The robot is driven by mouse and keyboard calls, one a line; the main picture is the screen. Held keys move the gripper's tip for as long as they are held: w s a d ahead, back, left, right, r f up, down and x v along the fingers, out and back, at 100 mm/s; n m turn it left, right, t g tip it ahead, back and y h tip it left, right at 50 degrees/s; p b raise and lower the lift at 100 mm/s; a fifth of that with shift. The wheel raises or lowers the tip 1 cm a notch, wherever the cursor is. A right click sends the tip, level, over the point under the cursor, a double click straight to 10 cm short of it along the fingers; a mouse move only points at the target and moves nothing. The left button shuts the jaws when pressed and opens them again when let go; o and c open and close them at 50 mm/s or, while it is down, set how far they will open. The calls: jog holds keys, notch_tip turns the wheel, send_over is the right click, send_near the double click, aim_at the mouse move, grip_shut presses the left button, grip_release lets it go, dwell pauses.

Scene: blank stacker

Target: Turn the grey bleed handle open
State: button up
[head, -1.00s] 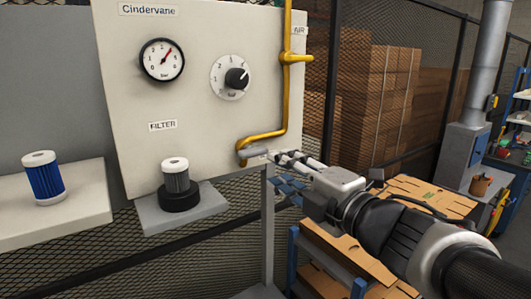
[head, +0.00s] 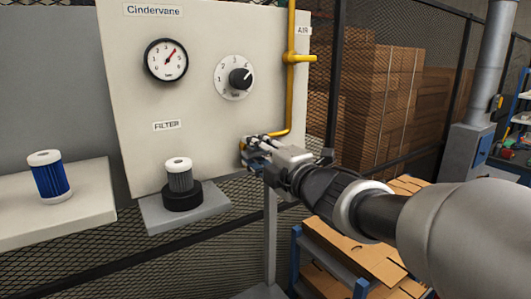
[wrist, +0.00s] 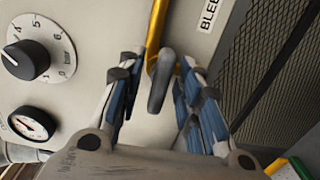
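The grey bleed handle (wrist: 160,82) is a short rounded lever at the lower end of the yellow pipe (wrist: 157,35) in the wrist view. My gripper (wrist: 163,68) is open, with one blue-padded finger on each side of the handle. A gap shows between the handle and the finger pads on both sides. In the head view my gripper (head: 256,149) is at the lower right of the pale panel (head: 215,120), by the bottom bend of the yellow pipe (head: 290,90). The handle is mostly hidden behind the fingers there.
The panel carries a pressure gauge (head: 166,60) and a black knob dial (head: 235,78). A filter (head: 179,183) stands on a grey shelf below, left of my gripper. A blue filter (head: 49,177) stands on a white ledge. Cartons (head: 375,100) are behind mesh at right.

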grip_shut()
jog(key=shift+m, duration=0.3)
dwell(0.3)
jog(key=m+p, duration=0.1)
jog(key=m, duration=0.2)
jog(key=shift+m+p, duration=0.3)
jog(key=m+p, duration=0.2)
jog(key=m, duration=0.2)
jog(key=shift+r+m, duration=0.1)
jog(key=shift+m, duration=0.2)
jog(key=m+p, duration=0.2)
jog(key=m, duration=0.2)
jog(key=shift+m, duration=0.3)
jog(key=shift+m+p, duration=0.95)
jog(key=shift+m, duration=1.25)
